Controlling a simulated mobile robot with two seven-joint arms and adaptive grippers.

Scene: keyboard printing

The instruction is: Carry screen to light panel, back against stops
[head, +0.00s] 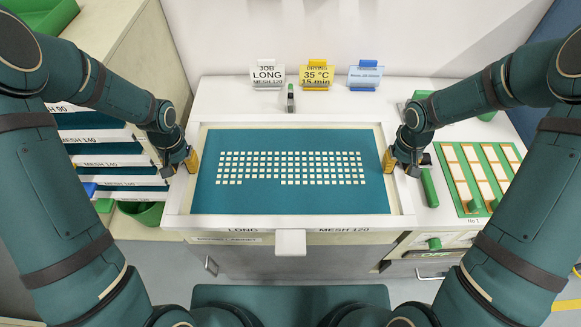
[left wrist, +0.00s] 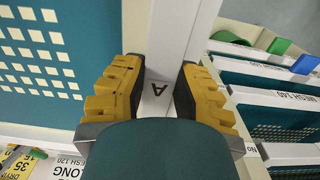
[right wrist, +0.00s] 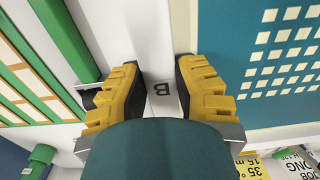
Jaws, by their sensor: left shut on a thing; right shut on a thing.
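The screen (head: 290,222) is a white frame around teal mesh with rows of small pale squares, lying flat in the middle of the head view. Its front edge reads LONG and MESH 120. My left gripper (head: 191,162) is shut on the left frame bar; the left wrist view shows its yellow fingers (left wrist: 158,90) either side of the bar at mark A. My right gripper (head: 390,161) is shut on the right bar, and the right wrist view shows its fingers (right wrist: 160,88) around mark B. I cannot tell a light panel or stops apart; the screen hides what lies beneath.
A rack of mesh screens (head: 108,147) stands at the left. A small green-grey tool (head: 290,98) and three sign cards (head: 316,76) stand behind the screen.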

